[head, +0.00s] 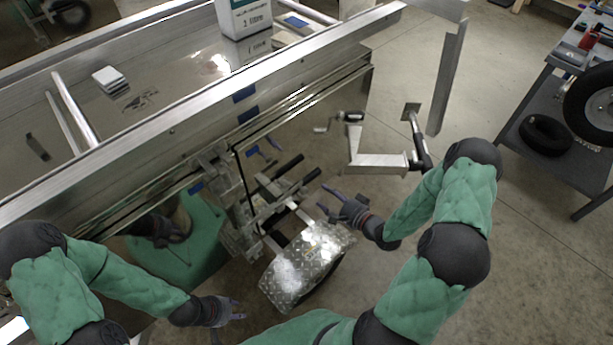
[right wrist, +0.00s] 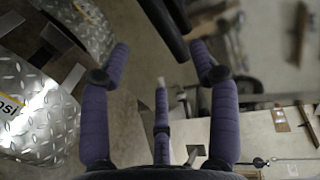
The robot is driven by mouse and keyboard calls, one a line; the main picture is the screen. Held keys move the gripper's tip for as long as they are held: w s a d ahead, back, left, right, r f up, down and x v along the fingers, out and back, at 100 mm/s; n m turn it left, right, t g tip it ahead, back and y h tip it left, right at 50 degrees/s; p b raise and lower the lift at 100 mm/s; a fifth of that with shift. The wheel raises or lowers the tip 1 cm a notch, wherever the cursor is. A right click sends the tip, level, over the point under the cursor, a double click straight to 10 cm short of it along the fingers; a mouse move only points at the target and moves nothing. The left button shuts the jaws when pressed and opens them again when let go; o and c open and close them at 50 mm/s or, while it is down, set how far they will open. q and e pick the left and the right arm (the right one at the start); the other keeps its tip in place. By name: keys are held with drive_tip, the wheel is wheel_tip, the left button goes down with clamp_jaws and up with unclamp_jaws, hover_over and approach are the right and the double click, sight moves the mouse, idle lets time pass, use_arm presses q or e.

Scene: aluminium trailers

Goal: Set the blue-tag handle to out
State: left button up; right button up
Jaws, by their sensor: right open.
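Two black-gripped handles stick out from the latch hardware on the trailer's side in the head view, an upper one (head: 288,166) and a lower one (head: 305,182). A small blue tag (head: 195,187) sits by the hardware to their left; I cannot tell which handle it marks. My right gripper (head: 328,200) is open and empty, just right of and below the lower handle's end. In the right wrist view its purple fingers (right wrist: 160,60) are spread, with a black bar (right wrist: 168,28) beyond the tips. My left gripper (head: 236,309) is open and empty, low in front of the trailer.
A diamond-plate fender (head: 300,268) lies below the handles, close to my right gripper. A jack with a crank (head: 378,160) stands to the right. A white bottle (head: 243,18) stands on the trailer. A cart (head: 548,95) with tyres is at far right. Open floor lies between.

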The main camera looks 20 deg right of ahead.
sight(307, 181)
drive_tip(key=b+x, duration=0.3)
drive_tip(key=x, duration=0.7)
drive_tip(key=shift+w+a+r, duration=0.1)
drive_tip(key=shift+w, duration=0.2)
clamp_jaws()
